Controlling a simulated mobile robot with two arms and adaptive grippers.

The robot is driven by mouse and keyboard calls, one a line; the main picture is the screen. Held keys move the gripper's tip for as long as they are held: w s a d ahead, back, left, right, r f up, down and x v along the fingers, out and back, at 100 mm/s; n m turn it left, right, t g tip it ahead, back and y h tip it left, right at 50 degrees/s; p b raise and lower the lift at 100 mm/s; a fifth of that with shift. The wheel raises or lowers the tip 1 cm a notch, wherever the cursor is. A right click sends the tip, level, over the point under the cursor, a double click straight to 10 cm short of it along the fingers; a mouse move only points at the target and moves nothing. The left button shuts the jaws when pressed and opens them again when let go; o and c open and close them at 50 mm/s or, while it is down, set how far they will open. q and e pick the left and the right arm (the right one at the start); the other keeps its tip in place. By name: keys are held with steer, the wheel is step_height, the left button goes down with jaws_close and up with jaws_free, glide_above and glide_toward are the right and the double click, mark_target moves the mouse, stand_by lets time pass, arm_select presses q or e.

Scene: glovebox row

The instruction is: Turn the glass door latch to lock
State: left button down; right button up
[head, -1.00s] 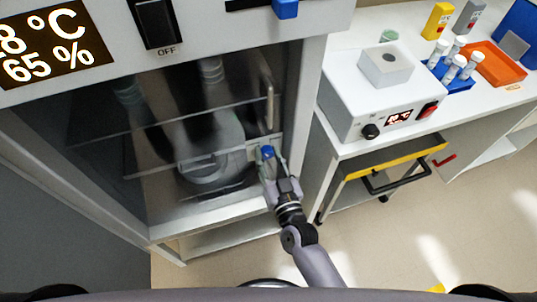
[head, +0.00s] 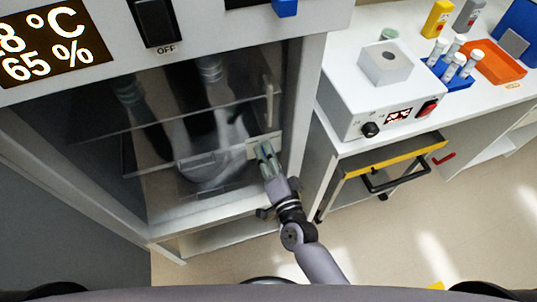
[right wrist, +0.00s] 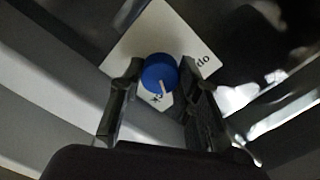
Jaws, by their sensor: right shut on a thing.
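The glass door (head: 105,150) closes the front of the cabinet. Its latch is a round blue knob (right wrist: 160,70) with a short white mark, on a pale plate (right wrist: 150,38). In the right wrist view the mark points down, toward partly hidden lettering at the plate's lower corner. Lettering starting "OP" is at the plate's right corner. My right gripper (head: 265,150) is at the door's right edge, its fingers (right wrist: 157,78) shut on the knob from both sides. In the head view the gripper hides the knob. My left gripper is not in view.
A vertical door handle (head: 269,100) stands just above the plate. To the right are a white bench with a heater box (head: 360,100), a blue tube rack (head: 452,75) and an orange tray (head: 495,62). A cart with a black handle (head: 385,180) is below the bench.

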steer(key=shift+m, duration=1.3)
steer(key=shift+c, duration=0.2)
steer(key=shift+o, duration=0.2)
steer(key=shift+m, duration=0.3)
steer(key=shift+c, duration=0.2)
steer(key=o, duration=1.2)
steer(key=v, duration=1.2)
steer(key=shift+f, duration=0.1)
